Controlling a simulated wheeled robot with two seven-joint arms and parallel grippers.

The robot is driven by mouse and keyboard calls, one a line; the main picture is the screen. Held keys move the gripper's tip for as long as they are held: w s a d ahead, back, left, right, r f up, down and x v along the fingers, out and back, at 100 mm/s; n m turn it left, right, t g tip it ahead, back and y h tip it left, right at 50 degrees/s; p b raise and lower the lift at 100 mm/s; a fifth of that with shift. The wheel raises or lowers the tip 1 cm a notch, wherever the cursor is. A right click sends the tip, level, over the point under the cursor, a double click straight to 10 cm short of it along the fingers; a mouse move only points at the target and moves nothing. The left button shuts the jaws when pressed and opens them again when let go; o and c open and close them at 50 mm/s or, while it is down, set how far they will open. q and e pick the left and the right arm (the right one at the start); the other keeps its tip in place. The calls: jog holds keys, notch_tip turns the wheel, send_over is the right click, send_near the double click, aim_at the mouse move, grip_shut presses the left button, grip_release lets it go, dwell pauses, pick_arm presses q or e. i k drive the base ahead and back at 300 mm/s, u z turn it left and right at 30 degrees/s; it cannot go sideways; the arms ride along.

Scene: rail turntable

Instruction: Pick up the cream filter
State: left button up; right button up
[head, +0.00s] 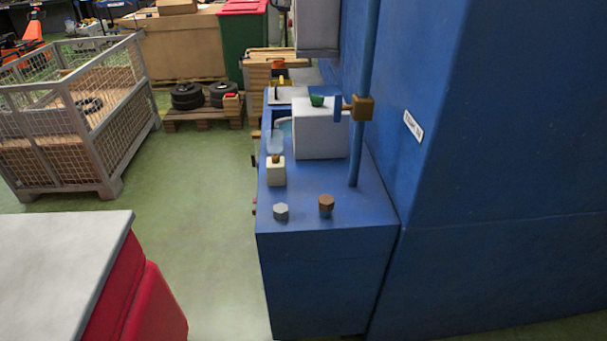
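A small cream block (276,174) with a brown top stands upright near the left edge of a blue cabinet top (303,230). It is the only cream-coloured piece I make out there, and it looks like the cream filter. A pale, see-through cup shape (275,143) shows just behind or above it; I cannot tell whether they touch. Neither of my grippers is in view.
A grey hexagonal piece (281,212) and a brown one (326,205) stand in front. A white box (320,132), a blue pipe (362,150) and a tall blue wall (480,200) bound the right. Green floor (200,210) is open to the left, beyond a red-sided, grey-topped unit (60,265).

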aim_at(276, 165)
jog(key=z, duration=1.1)
jog(key=i, duration=1.05)
jog(key=u, duration=2.95)
